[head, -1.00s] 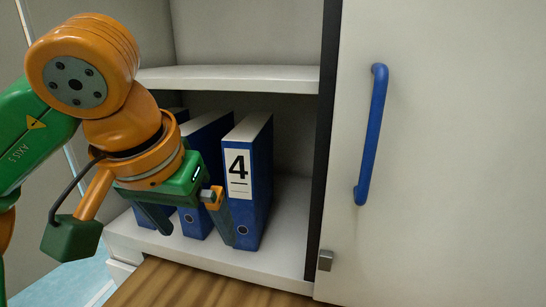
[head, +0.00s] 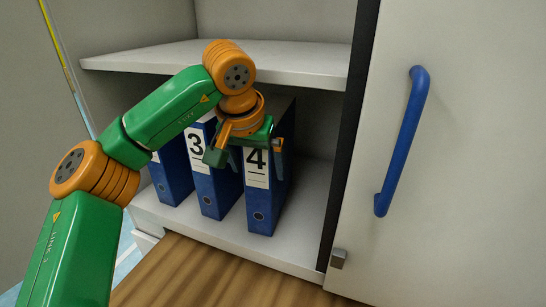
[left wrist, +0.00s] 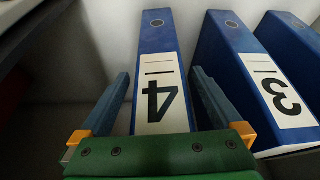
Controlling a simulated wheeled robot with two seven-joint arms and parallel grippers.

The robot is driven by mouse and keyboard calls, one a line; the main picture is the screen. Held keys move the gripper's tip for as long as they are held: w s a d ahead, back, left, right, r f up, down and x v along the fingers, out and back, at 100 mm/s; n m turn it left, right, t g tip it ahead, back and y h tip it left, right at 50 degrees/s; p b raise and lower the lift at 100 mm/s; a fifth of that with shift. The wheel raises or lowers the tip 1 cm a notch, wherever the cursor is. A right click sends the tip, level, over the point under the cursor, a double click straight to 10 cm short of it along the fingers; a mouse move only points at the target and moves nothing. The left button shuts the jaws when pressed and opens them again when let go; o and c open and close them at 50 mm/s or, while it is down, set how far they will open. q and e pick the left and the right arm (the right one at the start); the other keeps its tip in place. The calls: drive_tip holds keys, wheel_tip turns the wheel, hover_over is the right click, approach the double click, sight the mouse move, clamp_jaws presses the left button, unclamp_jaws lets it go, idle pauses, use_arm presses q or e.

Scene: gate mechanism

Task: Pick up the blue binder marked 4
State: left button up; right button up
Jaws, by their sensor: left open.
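The blue binder marked 4 (head: 262,205) stands upright on the lower shelf, rightmost of the row. Its white label faces out, and its upper part is partly hidden by my gripper in the head view. My left gripper (head: 256,155) is at the top of this binder. In the left wrist view the binder marked 4 (left wrist: 158,45) lies between the two open fingers of my left gripper (left wrist: 158,100), with a gap visible on each side. My right gripper is not in view.
The binder marked 3 (head: 213,190) stands just left, with another blue binder (head: 172,178) beyond it. The upper shelf (head: 140,56) is above. A white door with a blue handle (head: 402,140) is at right. Bare shelf (head: 305,215) lies right of binder 4.

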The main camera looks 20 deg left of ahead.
use_arm(q)
drive_tip(key=shift+f, duration=0.25)
drive_tip(key=shift+s+a, duration=0.1)
drive_tip(key=shift+c, duration=0.4)
drive_tip(key=shift+r, duration=0.1)
clamp_jaws()
